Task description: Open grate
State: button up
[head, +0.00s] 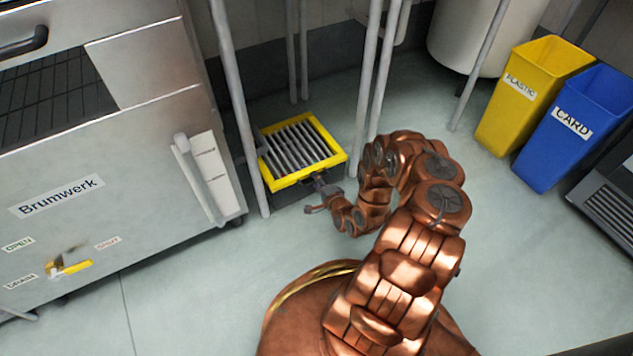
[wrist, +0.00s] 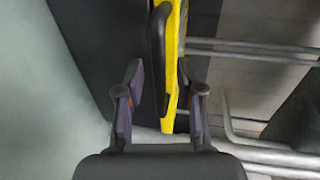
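The grate (head: 300,150) is a set of grey bars in a yellow frame, low down between grey posts in the head view. A dark strip shows along its near edge. My gripper (head: 322,186) is at the near right edge of the frame. In the wrist view my gripper (wrist: 162,85) has its two fingers apart. A black handle (wrist: 157,60) on the yellow frame (wrist: 173,60) lies between the fingertips, with gaps on both sides. I cannot tell whether a finger touches it. The frame's far side is hidden in the wrist view.
Grey posts (head: 238,95) stand close around the grate. A steel Brumwerk cabinet (head: 100,130) is at left. A yellow plastic bin (head: 530,95) and a blue card bin (head: 570,130) stand at right. The floor (head: 190,290) in front is clear.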

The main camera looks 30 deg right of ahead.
jog(key=shift+c, duration=0.2)
grip_shut()
dwell(0.5)
